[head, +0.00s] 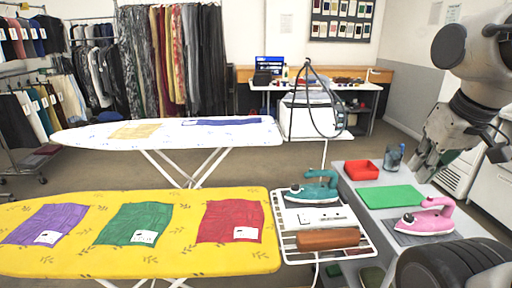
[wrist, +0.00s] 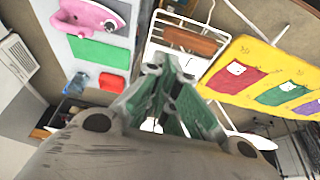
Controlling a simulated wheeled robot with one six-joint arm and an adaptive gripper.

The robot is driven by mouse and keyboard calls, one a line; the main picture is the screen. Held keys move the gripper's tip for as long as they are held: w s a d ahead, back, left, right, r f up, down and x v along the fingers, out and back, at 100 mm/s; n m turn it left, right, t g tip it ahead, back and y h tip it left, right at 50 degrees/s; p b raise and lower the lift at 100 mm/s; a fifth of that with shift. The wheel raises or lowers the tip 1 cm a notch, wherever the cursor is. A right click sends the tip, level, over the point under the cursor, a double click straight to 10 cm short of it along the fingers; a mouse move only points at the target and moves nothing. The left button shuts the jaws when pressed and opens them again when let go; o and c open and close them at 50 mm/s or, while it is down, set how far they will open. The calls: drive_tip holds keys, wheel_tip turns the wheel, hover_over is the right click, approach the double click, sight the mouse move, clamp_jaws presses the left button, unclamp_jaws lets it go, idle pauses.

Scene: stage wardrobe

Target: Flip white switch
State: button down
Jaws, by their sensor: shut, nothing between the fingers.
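A white panel with small dark marks (head: 322,217) lies on the wire rest of the yellow ironing board, between the teal iron and a brown roll. It looks like a socket or switch plate; the switch and its position are too small to tell. My gripper (head: 421,172) is raised at the right, above and beyond the grey cart, well apart from the panel. In the wrist view my gripper (wrist: 160,64) shows its greenish fingers together and empty. They partly hide the wire rest there, and the panel is hardly visible.
The teal iron (head: 314,190) and brown roll (head: 328,238) crowd the panel. The grey cart (head: 372,228) holds a pink iron (head: 428,219), green mat (head: 390,196), red tray (head: 361,170) and cup (head: 394,157). The yellow board (head: 85,263) extends left with folded cloths.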

drive_tip(key=w+a+f+n+g, duration=0.2)
drive_tip(key=w+a+f+g, duration=0.1)
drive_tip(key=w+a+f, duration=0.15)
drive_tip(key=n, duration=1.6)
hover_over(299, 214)
drive_tip(key=s, duration=0.2)
wheel_tip(299, 214, down, 10)
drive_tip(key=f, duration=0.4)
drive_tip(key=w+f, duration=0.1)
drive_tip(key=f, duration=0.8)
drive_tip(key=shift+w, duration=0.2)
drive_tip(key=shift+w, duration=0.1)
